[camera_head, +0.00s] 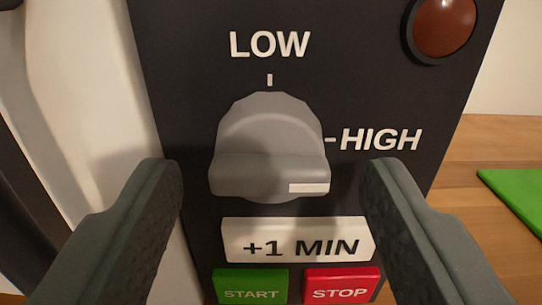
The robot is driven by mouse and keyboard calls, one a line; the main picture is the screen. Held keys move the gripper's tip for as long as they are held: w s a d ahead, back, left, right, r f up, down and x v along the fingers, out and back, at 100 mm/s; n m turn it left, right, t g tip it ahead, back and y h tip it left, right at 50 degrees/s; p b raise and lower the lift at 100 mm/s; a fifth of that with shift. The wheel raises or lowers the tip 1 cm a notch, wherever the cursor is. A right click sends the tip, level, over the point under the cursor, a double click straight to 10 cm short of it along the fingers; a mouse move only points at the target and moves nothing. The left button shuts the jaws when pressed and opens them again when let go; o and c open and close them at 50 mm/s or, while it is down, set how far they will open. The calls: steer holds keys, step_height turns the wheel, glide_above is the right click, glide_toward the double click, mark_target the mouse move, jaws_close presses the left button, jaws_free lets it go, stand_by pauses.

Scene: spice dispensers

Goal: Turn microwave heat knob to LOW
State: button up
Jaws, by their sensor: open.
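The grey heat knob (268,145) is on the dark microwave panel (185,60), near the middle of the view. The LOW label (270,44) and its tick are above the knob, and the HIGH label (380,140) and its tick are to its right. The knob's raised grip lies roughly level across its lower part, with a white mark at the grip's right end, on the side of HIGH. My gripper (270,185) is open, with one finger on each side of the knob. Both fingers look apart from the knob.
Below the knob are a white +1 MIN button (298,241), a green START button (250,287) and a red STOP button (341,286). A round red-brown lamp (444,25) is at the upper right. A wooden surface (490,150) with a green item (515,188) lies at the right.

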steer(key=shift+w, duration=0.2)
steer(key=shift+c, duration=0.3)
steer(key=c, duration=0.9)
steer(key=shift+a, duration=0.2)
steer(key=shift+d, duration=0.15)
